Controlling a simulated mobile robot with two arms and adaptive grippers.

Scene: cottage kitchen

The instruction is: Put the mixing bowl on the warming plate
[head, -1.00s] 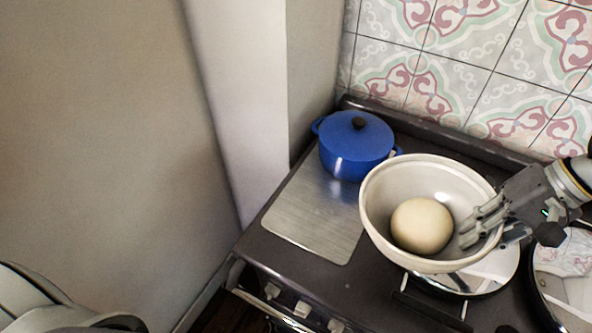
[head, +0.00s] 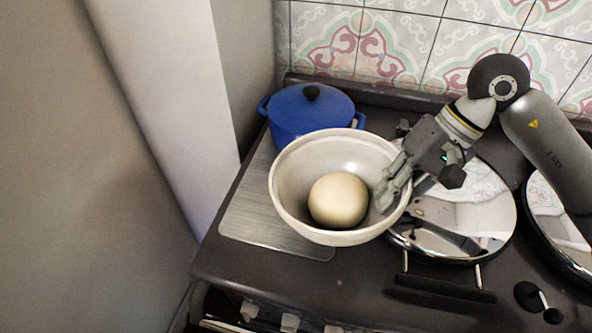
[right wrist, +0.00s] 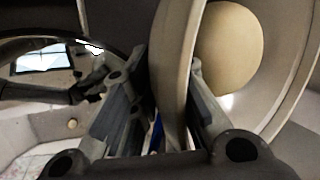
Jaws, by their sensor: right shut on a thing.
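The cream mixing bowl (head: 290,213) holds a round ball of dough (head: 338,200). My right gripper (head: 388,190) is shut on the bowl's right rim. In the right wrist view the bowl's wall (right wrist: 172,75) stands between the two fingers (right wrist: 165,110), with the dough (right wrist: 230,50) beyond. The warming plate (head: 258,219) is a flat brushed-metal sheet at the left of the stove top. The bowl is over its right part and hides much of it. I cannot tell whether the bowl touches the plate. My left gripper is not in view.
A blue lidded pot (head: 308,112) stands behind the bowl, at the back of the metal plate. A round shiny hob lid (head: 470,215) is right of the bowl, with another (head: 560,215) at the right edge. A wall (head: 170,90) closes the left side.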

